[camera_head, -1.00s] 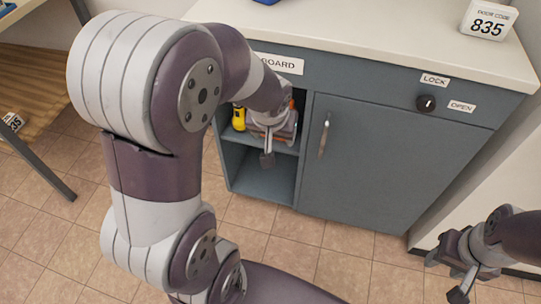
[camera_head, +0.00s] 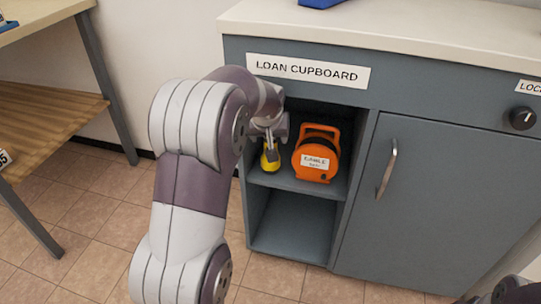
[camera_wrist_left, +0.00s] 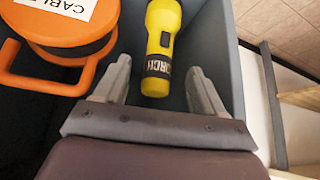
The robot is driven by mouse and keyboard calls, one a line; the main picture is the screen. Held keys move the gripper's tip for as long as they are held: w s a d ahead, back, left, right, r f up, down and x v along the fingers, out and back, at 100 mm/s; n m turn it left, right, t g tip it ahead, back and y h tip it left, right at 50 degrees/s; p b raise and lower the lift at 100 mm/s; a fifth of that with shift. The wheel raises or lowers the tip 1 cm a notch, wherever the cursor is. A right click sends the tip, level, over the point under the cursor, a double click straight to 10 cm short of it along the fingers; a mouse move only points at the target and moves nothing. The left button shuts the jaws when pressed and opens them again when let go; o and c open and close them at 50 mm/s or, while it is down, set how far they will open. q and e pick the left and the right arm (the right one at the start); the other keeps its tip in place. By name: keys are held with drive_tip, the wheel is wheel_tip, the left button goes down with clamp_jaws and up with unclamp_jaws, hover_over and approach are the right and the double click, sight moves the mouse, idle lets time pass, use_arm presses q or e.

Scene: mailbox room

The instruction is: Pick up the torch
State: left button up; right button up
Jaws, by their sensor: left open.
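The yellow torch (camera_head: 270,161) with a black end stands or lies on the upper shelf of the open cupboard bay, left of the orange cable reel (camera_head: 316,155). That gripper is open, one finger to each side of the torch's near end, with a gap to each finger. In the head view my left gripper (camera_head: 271,138) is at the torch and partly covers it. Only a piece of my right arm shows at the bottom right corner; its fingers are out of frame.
The cable reel (camera_wrist_left: 65,40) is close beside the left finger in the wrist view, and the bay's grey side wall (camera_wrist_left: 215,45) is close on the other side. The lower bay (camera_head: 293,226) is empty. A closed cupboard door (camera_head: 425,195) is to the right.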

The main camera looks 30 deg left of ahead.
use_arm(q)
drive_tip(key=b+x, duration=0.2)
drive_tip(key=x, duration=0.3)
drive_tip(key=shift+w+f, duration=0.1)
drive_tip(key=shift+w, duration=0.05)
clamp_jaws()
